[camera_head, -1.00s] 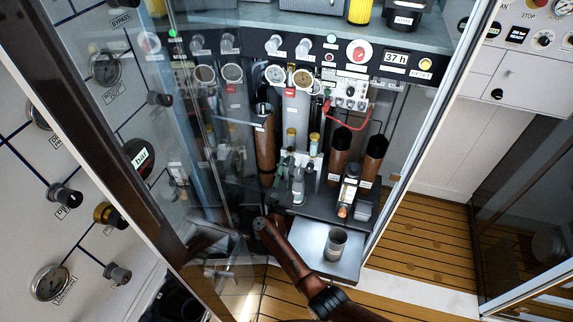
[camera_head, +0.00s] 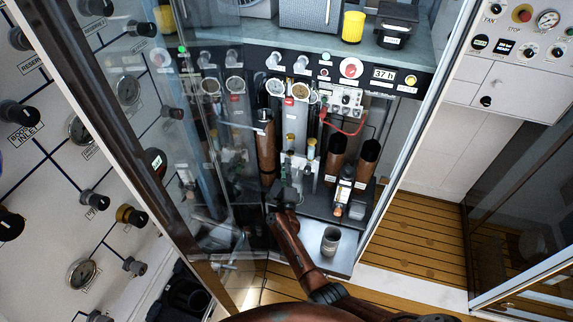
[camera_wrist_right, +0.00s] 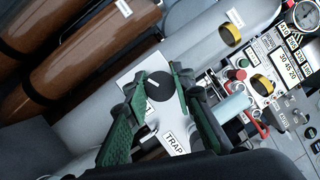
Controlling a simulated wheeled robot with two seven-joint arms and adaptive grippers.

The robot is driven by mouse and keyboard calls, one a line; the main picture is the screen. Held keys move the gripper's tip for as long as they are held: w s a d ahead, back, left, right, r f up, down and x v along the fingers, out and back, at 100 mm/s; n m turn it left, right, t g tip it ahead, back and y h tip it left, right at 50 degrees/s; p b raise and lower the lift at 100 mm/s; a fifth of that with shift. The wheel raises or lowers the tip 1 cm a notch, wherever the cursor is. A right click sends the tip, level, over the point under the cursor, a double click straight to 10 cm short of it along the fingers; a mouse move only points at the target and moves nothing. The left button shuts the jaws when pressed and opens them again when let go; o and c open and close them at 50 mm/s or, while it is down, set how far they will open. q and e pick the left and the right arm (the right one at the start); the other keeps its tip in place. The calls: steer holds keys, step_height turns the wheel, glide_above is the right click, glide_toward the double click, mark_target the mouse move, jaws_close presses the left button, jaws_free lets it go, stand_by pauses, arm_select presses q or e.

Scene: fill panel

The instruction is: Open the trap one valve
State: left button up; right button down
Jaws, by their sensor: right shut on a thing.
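The trap valve is a round black knob with a white pointer mark (camera_wrist_right: 158,86) on a pale plate in the right wrist view. A label reading "TRAP" (camera_wrist_right: 174,142) sits just below it; any number on it is hard to read. My right gripper (camera_wrist_right: 162,80) has its green fingers on both sides of the knob, shut on it. In the head view my right gripper (camera_head: 284,194) is inside the cabinet, low at the front of the filter columns, and hides the knob there. My left gripper is not in view.
Brown cylinders (camera_head: 337,157) stand to the right of my right gripper. A grey metal cup (camera_head: 331,240) stands on the shelf below. A glass door (camera_head: 205,150) is to the left. More cylinders (camera_wrist_right: 85,50) lie close by in the wrist view.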

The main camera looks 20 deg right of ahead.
steer(key=n+g+p, duration=0.1)
steer(key=n+p, duration=0.3)
steer(key=n+g+y+p, duration=0.1)
steer(key=n+p, duration=0.3)
steer(key=shift+a+r+g+p, duration=0.15)
steer(key=shift+g+p, duration=0.15)
steer(key=shift+p, duration=0.1)
steer(key=shift+f+n+g+p, duration=0.2)
steer(key=shift+n+g+p, duration=0.3)
steer(key=shift+n+p, duration=0.6)
steer(key=shift+f, duration=0.1)
steer(key=c, duration=1.6)
jaws_free()
